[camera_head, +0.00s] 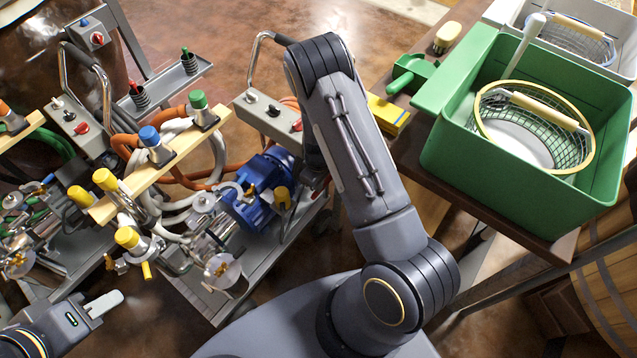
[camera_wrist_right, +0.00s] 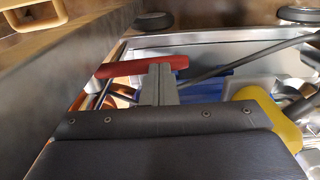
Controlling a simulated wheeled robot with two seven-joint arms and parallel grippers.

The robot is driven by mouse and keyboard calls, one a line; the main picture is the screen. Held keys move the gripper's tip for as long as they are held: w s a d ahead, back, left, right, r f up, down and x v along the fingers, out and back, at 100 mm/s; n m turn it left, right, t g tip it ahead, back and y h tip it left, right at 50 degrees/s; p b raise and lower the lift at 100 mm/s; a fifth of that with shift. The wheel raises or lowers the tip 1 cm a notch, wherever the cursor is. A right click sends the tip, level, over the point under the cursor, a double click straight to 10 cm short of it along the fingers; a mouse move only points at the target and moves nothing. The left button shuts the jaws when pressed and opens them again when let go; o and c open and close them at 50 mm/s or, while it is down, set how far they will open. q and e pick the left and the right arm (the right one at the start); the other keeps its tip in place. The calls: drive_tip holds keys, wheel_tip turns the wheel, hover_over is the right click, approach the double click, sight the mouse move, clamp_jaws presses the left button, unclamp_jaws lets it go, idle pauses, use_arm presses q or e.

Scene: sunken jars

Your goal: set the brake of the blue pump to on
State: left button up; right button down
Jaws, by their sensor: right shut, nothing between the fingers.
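The blue pump (camera_head: 255,195) stands on a grey trolley in the middle of the head view, partly behind my right arm. Its blue body also shows in the right wrist view (camera_wrist_right: 205,88), beyond my fingers. In the right wrist view a red bar-like lever (camera_wrist_right: 115,69) lies across the trolley's edge; it may be the brake. My right gripper (camera_wrist_right: 158,78) is shut and empty, with its tips at the red lever; I cannot tell whether they touch. The head view hides this gripper behind my arm. My left gripper (camera_head: 106,303) is at the lower left, away from the pump; its opening is unclear.
The pump's grey trolley (camera_head: 215,308) carries hoses and yellow-capped valves. Another trolley with pipework (camera_head: 35,225) stands left. A green tub (camera_head: 460,165) with a basket sits on a table at right. A yellow box (camera_head: 388,114) is beside my right arm. Two wheels (camera_wrist_right: 153,20) (camera_wrist_right: 302,15) show in the wrist view.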

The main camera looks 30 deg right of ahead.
drive_tip(key=shift+w+d+f+b, duration=0.1)
drive_tip(key=shift+d+f+b, duration=0.05)
drive_tip(key=shift+f+b, duration=0.5)
drive_tip(key=shift+d+f+b, duration=0.15)
drive_tip(key=shift+f+b, duration=0.3)
drive_tip(key=shift+f, duration=0.35)
drive_tip(key=shift+w+d+f+b, duration=0.15)
drive_tip(key=shift+d+f+b, duration=0.2)
drive_tip(key=shift+f+b, duration=0.4)
drive_tip(key=shift+w+d+f+b, duration=0.1)
drive_tip(key=shift+d+f+b, duration=0.15)
drive_tip(key=shift+f+b, duration=0.2)
drive_tip(key=shift+d, duration=0.15)
